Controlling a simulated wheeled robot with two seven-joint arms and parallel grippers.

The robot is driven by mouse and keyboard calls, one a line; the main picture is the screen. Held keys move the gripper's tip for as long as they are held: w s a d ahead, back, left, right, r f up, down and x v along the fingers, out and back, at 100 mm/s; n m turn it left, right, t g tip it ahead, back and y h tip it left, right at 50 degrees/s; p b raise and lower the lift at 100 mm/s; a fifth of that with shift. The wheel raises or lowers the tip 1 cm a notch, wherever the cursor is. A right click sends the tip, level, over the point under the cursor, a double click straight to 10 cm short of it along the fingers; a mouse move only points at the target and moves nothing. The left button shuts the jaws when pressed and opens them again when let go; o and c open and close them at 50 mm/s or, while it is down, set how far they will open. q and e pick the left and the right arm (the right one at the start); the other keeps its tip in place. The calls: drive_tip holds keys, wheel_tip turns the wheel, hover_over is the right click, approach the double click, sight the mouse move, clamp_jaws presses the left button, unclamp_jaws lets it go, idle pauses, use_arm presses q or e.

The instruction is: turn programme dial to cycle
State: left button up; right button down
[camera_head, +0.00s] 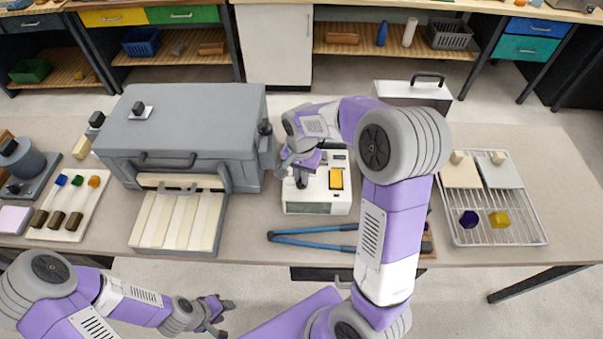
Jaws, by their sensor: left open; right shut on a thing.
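The white control box (318,207) stands on the bench right of the large grey kiln, with a yellow panel (336,179) on its top face. My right gripper (300,172) is over the left part of that top face, its fingers shut on a dark knob, which appears to be the programme dial (301,182). The fingers hide most of the dial, so its setting cannot be read. My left gripper (220,312) is open and empty, low in front of the bench and apart from everything.
The grey kiln (200,115) with a slatted tray (176,220) is left of the box. Blue-handled long pliers (310,236) lie in front of it. A wire rack (510,190) holds pieces at right. A metal case (415,95) stands behind.

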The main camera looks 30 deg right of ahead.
drive_tip(key=m+p, duration=0.1)
drive_tip(key=m, duration=0.3)
drive_tip(key=shift+m, duration=0.4)
idle(0.4)
drive_tip(key=c, duration=1.2)
unclamp_jaws()
drive_tip(key=shift+o, duration=0.2)
wheel_tip(320, 180, up, 8)
drive_tip(key=shift+f+p, duration=0.2)
drive_tip(key=shift+p, duration=0.5)
